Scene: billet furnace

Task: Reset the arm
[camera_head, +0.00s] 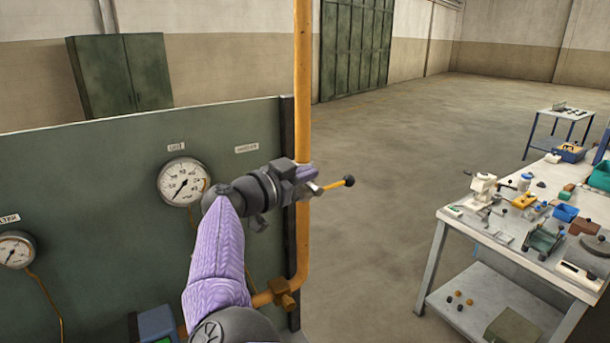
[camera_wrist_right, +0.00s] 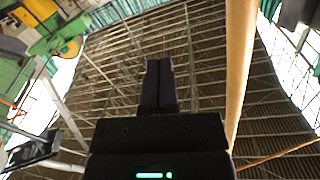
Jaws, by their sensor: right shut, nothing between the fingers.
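My right arm rises from the bottom middle of the head view. Its gripper (camera_head: 306,181) is beside the upright yellow pipe, at the right edge of the green panel. In the right wrist view the two dark fingers (camera_wrist_right: 158,85) are together with nothing between them, seen against the roof. A yellow lever (camera_head: 334,186) with a black ball end sticks out to the right just past the gripper. The gripper and wrist hide the lever's base, and I cannot tell whether they touch it. My left gripper is not in view.
The yellow pipe (camera_head: 303,75) runs upright close to the gripper and also shows in the right wrist view (camera_wrist_right: 240,60). The green panel (camera_head: 110,210) carries round gauges (camera_head: 183,181). A cluttered workbench (camera_head: 455,217) stands at the right. Open floor (camera_head: 400,150) lies between.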

